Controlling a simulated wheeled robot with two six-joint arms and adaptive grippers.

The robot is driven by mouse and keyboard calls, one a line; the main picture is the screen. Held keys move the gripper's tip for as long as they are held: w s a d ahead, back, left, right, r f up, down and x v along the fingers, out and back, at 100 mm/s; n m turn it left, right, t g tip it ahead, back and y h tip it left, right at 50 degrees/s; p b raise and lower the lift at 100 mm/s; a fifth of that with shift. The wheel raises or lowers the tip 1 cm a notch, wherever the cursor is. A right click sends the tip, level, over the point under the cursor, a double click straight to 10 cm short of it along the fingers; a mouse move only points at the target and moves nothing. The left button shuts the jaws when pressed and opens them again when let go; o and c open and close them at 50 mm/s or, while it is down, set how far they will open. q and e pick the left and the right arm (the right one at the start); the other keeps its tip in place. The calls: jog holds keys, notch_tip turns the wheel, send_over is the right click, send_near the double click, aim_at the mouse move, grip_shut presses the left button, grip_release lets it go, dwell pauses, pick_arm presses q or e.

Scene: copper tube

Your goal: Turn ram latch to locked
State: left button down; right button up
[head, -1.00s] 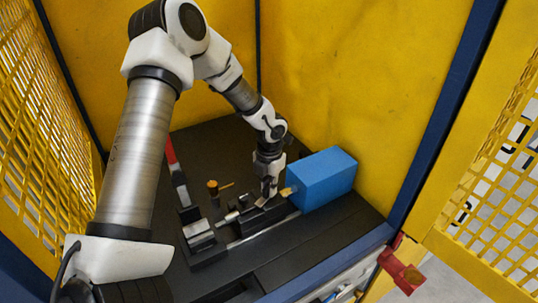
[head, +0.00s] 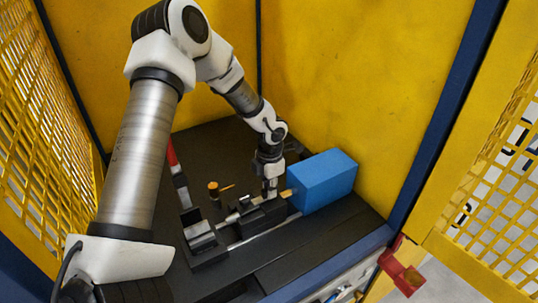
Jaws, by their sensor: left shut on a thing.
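My left gripper (head: 269,191) points down at the ram block, just left of the blue box. It is shut on a small part at the top of the block, which I take to be the ram latch; the fingers mostly hide it, so its exact angle cannot be read. The black ram block (head: 262,217) sits on a rail, with a pale rod at its left end. The blue box (head: 322,181) stands to its right, with a brass-coloured piece (head: 287,193) between them. My right gripper is not in view.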

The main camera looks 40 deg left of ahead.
pick_arm(q)
jog(key=shift+s+f, duration=0.1)
jog(key=shift+f, duration=0.05)
jog(key=c, duration=1.1)
grip_release()
jog(key=shift+w, duration=0.25)
notch_tip(320, 180, up, 12)
jog(key=shift+f, duration=0.1)
